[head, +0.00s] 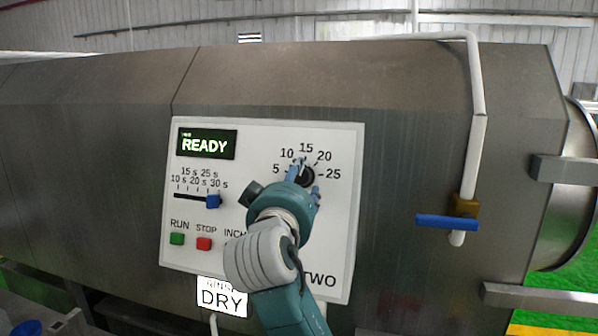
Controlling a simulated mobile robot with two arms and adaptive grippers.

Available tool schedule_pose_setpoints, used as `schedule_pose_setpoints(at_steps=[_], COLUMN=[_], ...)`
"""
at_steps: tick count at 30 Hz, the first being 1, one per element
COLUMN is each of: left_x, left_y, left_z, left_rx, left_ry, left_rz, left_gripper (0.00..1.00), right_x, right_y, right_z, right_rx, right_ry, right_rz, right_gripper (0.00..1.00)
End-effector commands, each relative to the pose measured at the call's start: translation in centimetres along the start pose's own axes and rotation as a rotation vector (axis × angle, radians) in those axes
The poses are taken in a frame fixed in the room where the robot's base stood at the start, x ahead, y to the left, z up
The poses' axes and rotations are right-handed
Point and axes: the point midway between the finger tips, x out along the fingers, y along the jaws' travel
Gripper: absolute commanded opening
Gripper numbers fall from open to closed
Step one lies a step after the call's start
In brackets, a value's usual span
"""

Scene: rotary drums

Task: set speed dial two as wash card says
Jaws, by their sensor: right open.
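The white control panel (345,226) of drum TWO faces me on a steel housing. Its round black speed dial (308,172) has marks 5, 10, 15, 20 and 25 around it. My right gripper (304,173) is open in front of the dial, with blue fingers on either side of it. Whether the fingers touch the dial is not clear. The gripper hides part of the dial, so its exact setting is hard to read. My left gripper is not in view. No wash card is readable here; a sign reading DRY (222,297) hangs below the panel.
The display (207,143) reads READY. A slider with a blue knob (213,202) sits near 30 s. Green RUN (177,239) and red STOP (204,244) buttons are left of my arm. A pipe valve with a blue handle (447,222) stands out at right.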

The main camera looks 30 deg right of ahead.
Motion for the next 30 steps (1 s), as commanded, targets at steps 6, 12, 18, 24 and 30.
schedule_pose_setpoints(at_steps=[6,12,18,24,30], left_x=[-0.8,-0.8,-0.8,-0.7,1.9], left_y=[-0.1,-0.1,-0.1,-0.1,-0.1], left_z=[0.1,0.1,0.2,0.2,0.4], left_rx=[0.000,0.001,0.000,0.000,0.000], left_ry=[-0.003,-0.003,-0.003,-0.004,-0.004], left_rz=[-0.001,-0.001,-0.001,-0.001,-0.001], left_gripper=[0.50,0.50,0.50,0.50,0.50], right_x=[1.6,1.8,1.7,1.7,1.7], right_y=[0.0,0.0,0.0,-0.1,-0.7], right_z=[-0.1,0.0,0.0,0.0,0.6], right_rx=[0.000,0.001,0.001,0.003,0.123], right_ry=[0.001,0.001,0.001,0.002,-0.006], right_rz=[0.000,-0.001,-0.001,-0.001,0.038], right_gripper=[0.50,0.50,0.24,0.07,0.07])
